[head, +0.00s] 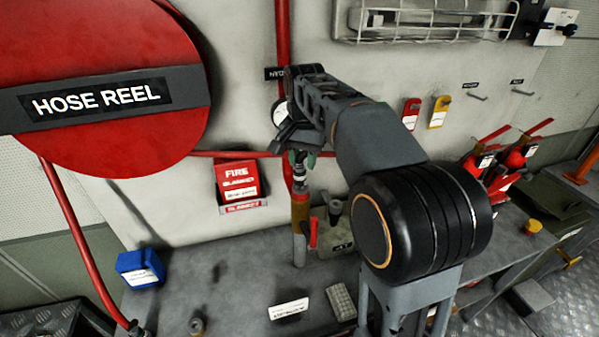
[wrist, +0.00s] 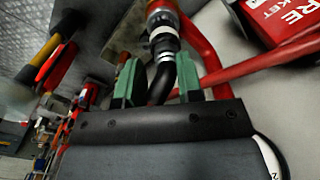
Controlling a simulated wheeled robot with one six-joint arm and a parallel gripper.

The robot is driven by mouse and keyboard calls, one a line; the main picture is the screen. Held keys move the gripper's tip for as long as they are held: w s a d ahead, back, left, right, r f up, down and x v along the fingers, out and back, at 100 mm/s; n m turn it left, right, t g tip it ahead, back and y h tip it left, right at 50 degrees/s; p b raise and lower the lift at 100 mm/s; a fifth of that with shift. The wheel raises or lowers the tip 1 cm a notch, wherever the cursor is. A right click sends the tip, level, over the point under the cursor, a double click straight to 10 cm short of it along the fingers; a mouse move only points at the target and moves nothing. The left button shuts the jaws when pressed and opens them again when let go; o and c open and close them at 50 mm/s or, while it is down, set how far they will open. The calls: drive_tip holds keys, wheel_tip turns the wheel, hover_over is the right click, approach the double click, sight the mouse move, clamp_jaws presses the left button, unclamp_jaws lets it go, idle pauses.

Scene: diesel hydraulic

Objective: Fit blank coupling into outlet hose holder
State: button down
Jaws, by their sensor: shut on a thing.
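My gripper (head: 298,157), with green fingertips, points down over the bench; its fingers also show in the wrist view (wrist: 160,82). It is shut on a black curved part (wrist: 160,84) that joins a black coupling with pale bands (wrist: 163,44). I cannot tell for sure that this is the blank coupling. The coupling (head: 299,171) lines up with the top of an upright brass-orange fitting (head: 299,212) with a red lever (head: 313,232). I cannot tell whether they touch. No outlet hose holder can be made out by label.
The grey bench (head: 240,285) carries a blue box (head: 140,268), a white label plate (head: 288,309) and a dark stand (head: 337,242) beside the fitting. A red fire blanket box (head: 238,183), red pipes and a hose reel (head: 110,70) are at the wall. The bench's left-front part has free room.

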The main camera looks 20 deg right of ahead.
drive_tip(key=shift+d+r+p, duration=0.15)
drive_tip(key=shift+r+p, duration=0.7)
drive_tip(key=shift+r, duration=0.2)
drive_tip(key=shift+s+d+r, duration=0.15)
drive_tip(key=shift+r, duration=0.15)
drive_tip(key=shift+r+p, duration=0.35)
drive_tip(key=shift+p, duration=0.3)
drive_tip(key=shift+r, duration=0.1)
drive_tip(key=shift+r+p, duration=1.8)
drive_tip(key=shift+r, duration=0.15)
drive_tip(key=shift+a+f, duration=0.1)
drive_tip(key=shift+a, duration=0.15)
